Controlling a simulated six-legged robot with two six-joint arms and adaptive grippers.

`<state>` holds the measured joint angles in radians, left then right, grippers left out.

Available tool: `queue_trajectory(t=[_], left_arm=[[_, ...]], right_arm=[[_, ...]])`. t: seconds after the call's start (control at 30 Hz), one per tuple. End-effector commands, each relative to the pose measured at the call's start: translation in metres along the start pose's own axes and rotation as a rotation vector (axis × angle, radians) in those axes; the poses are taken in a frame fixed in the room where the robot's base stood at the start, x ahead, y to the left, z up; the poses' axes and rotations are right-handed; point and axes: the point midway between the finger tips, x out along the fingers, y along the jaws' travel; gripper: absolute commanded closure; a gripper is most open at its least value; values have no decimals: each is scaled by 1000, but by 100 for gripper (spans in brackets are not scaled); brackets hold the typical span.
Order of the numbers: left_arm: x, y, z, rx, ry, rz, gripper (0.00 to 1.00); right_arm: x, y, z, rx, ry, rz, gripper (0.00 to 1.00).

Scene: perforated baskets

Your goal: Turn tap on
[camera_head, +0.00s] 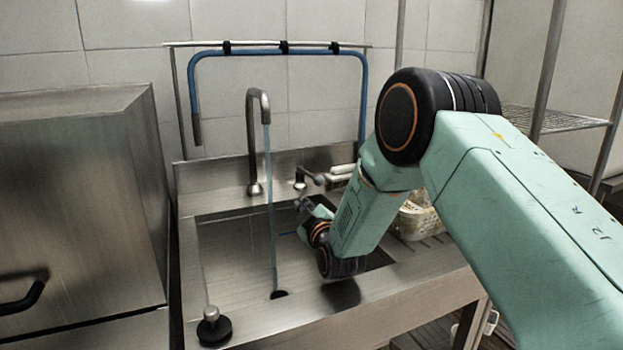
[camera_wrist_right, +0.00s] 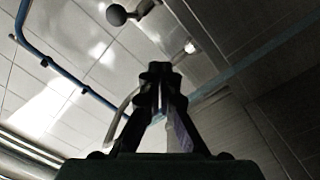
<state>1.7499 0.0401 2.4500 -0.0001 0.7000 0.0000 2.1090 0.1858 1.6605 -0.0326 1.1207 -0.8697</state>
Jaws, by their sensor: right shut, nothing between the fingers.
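The tap has a tall curved metal spout (camera_head: 252,140) behind the sink. A thin bluish stream of water (camera_head: 270,210) runs from its mouth down to the dark drain. The tap's lever with a dark knob (camera_head: 318,180) stands to the right of the spout; a dark round knob (camera_wrist_right: 117,14) shows at the top of the right wrist view. My right gripper (camera_head: 302,206) is low over the sink, just below the lever in the picture. In the right wrist view its fingers (camera_wrist_right: 160,72) are together and empty, apart from the knob. My left gripper is not in view.
The steel sink (camera_head: 225,235) lies below the spout, with a dark-based knob (camera_head: 213,325) at its front left corner. A blue pipe (camera_head: 275,52) arches behind. A perforated basket (camera_head: 418,218) stands on the right; a steel cabinet (camera_head: 75,200) fills the left.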

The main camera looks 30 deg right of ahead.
Motion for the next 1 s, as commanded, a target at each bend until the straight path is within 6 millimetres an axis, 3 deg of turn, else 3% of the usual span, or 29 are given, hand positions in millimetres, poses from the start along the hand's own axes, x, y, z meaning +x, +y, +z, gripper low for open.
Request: queue_trajectory(t=[0.2,0.4,0.67,1.0], left_arm=[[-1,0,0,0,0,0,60],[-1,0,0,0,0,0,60],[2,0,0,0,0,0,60],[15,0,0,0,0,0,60]], right_arm=[[7,12,-9,-341,-4,66,100],[8,19,-9,-550,-21,92,100],[17,19,-8,-604,-21,94,100],[61,23,-8,-602,-21,94,100]])
